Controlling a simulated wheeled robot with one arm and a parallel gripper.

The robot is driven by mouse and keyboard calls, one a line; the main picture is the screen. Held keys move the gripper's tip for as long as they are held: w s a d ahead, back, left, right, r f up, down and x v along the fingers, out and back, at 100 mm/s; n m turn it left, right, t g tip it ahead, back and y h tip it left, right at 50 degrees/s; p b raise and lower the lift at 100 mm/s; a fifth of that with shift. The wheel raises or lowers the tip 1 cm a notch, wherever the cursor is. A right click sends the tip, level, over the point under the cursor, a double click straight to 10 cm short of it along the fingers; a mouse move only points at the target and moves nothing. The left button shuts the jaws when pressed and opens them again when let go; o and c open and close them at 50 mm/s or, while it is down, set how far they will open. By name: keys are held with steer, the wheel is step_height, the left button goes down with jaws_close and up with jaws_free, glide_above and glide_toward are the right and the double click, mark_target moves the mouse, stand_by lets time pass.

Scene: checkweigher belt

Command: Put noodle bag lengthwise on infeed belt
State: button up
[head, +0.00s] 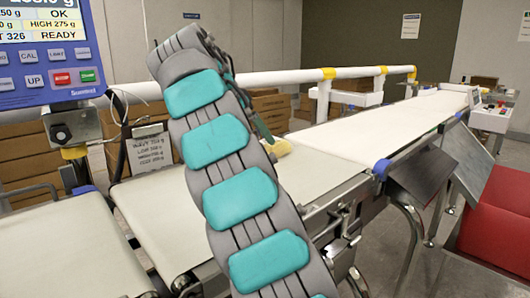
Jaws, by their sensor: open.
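A small pale yellow piece (277,147), perhaps the noodle bag, shows just right of my arm. The arm hides the rest, so I cannot tell its full shape or which way it lies. It appears at the left side of the long white belt (340,147), near that belt's close end; I cannot tell whether it rests there. My grey arm with teal pads rises through the middle of the view. A thin dark part shows behind its right edge, but my gripper's jaws are hidden behind the arm.
A nearer white belt (62,245) crosses the lower left under a blue display unit (48,50). A white rail with yellow bands (329,73) runs behind the belts. Cardboard boxes (25,160) are stacked beyond. A red bin (500,220) stands at the right. The long belt's far stretch looks clear.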

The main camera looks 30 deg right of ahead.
mark_target(262, 142)
steer(key=shift+d+f, duration=0.4)
steer(key=shift+f, duration=0.15)
steer(key=shift+x, duration=2.6)
steer(key=shift+s+a+f, duration=0.15)
steer(key=shift+a+f, duration=0.05)
steer(key=shift+c, duration=0.4)
steer(key=c, duration=1.5)
jaws_close()
steer(key=shift+r, duration=0.25)
